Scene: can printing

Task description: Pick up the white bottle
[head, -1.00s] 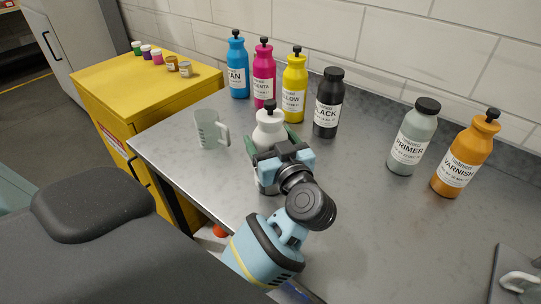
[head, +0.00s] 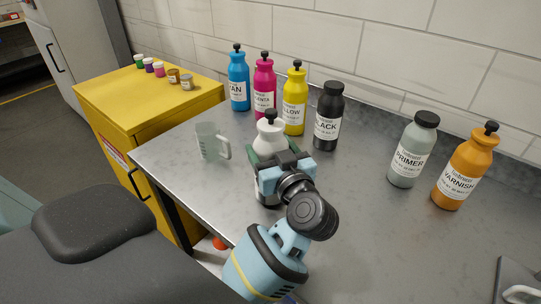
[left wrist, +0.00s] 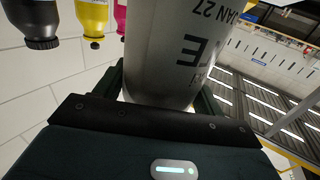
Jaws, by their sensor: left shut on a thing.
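The white bottle (head: 270,138) with a black cap stands upright over the grey worktop (head: 345,225) in the head view. My left gripper (head: 276,156) is shut around its body, with a finger on either side. My wrist hides most of the lower bottle, so I cannot tell whether its base touches the worktop. In the left wrist view the bottle (left wrist: 172,55) fills the space between the fingers, its label partly showing upside down. My right gripper is not in view.
A translucent mug (head: 208,142) stands left of the bottle. Cyan (head: 238,82), magenta (head: 264,88), yellow (head: 294,102) and black (head: 328,118) bottles stand behind it. Primer (head: 412,152) and varnish (head: 464,168) bottles stand right. A yellow cabinet (head: 150,100) holds small jars.

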